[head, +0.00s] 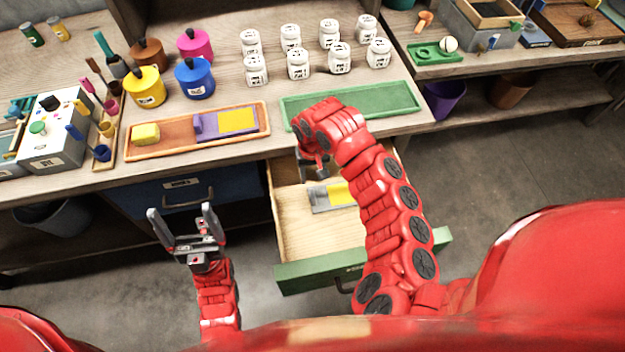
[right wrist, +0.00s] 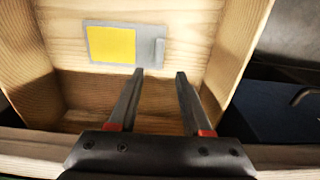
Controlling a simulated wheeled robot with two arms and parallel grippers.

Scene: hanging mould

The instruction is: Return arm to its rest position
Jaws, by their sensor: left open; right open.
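My right arm reaches forward over the open drawer (head: 300,235). Its gripper (head: 318,172) points down into the drawer, partly hidden by the red wrist in the head view. In the right wrist view the right gripper (right wrist: 160,74) is open, with nothing between its fingers. A grey mould with a yellow face (right wrist: 112,45) lies flat on the drawer floor just beyond the fingertips; it also shows in the head view (head: 340,194), partly covered by my arm. My left gripper (head: 181,213) is open and empty, in front of the blue drawer.
The green-fronted drawer (head: 305,274) stands out from the workbench. On the bench are an orange tray (head: 168,149) with a purple-and-yellow mould (head: 228,123), an empty green tray (head: 350,101), several white jars (head: 298,64) and coloured pots (head: 195,78). A blue drawer (head: 150,198) is closed.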

